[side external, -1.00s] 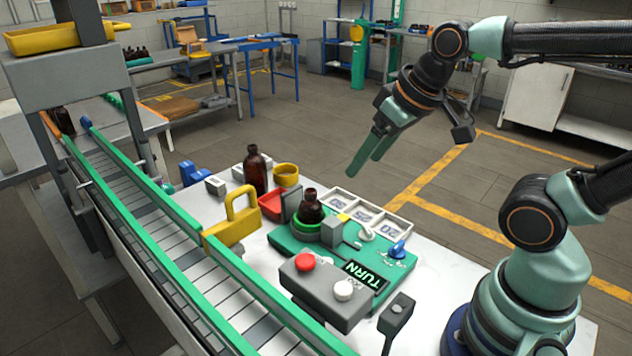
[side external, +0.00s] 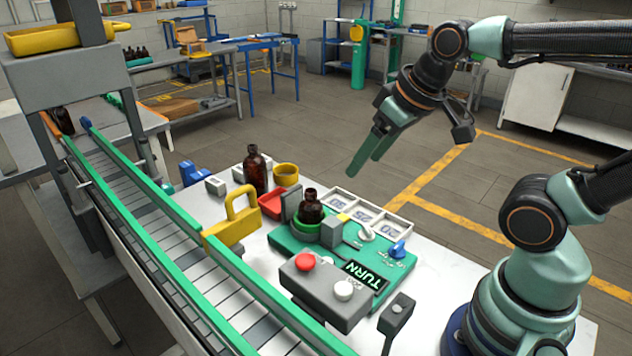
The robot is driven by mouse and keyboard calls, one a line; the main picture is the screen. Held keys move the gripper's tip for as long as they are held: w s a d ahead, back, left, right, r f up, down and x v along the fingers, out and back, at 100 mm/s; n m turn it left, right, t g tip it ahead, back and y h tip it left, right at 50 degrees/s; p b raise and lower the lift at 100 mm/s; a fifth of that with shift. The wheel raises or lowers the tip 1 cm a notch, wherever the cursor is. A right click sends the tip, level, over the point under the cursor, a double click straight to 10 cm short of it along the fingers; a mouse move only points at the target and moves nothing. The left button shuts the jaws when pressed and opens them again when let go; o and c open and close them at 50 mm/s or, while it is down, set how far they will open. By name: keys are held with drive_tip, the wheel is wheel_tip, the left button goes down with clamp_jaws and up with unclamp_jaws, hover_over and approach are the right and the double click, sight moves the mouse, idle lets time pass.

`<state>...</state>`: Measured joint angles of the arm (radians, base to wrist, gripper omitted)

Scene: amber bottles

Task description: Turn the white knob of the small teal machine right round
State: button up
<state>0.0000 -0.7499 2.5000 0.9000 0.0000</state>
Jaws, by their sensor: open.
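The small teal machine (side external: 290,243) lies flat on the white table, with a lit TURN sign (side external: 364,275) at its front. Its white knob (side external: 367,234) stands on the top, right of a grey block. A blue knob (side external: 398,249) is to the right of it. A brown bottle (side external: 311,208) stands in the machine's green ring. My gripper (side external: 369,164) is open and empty, with its green fingers pointing down and left. It hangs in the air well above the machine, apart from the white knob.
A grey box with a red button (side external: 305,262) and a white button (side external: 343,290) stands in front. A white tray with numbered cells (side external: 385,216), a yellow handle (side external: 233,218), another brown bottle (side external: 255,172) and a conveyor (side external: 178,253) are nearby. Table right of the machine is clear.

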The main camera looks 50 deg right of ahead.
idle(0.4)
drive_tip(key=shift+o, duration=0.4)
drive_tip(key=n+g, duration=0.6)
drive_tip(key=n, duration=0.6)
approach(369, 227)
wheel_tip(369, 227, down, 8)
drive_tip(key=shift+s+f, duration=0.15)
drive_tip(key=shift+f, duration=0.1)
clamp_jaws()
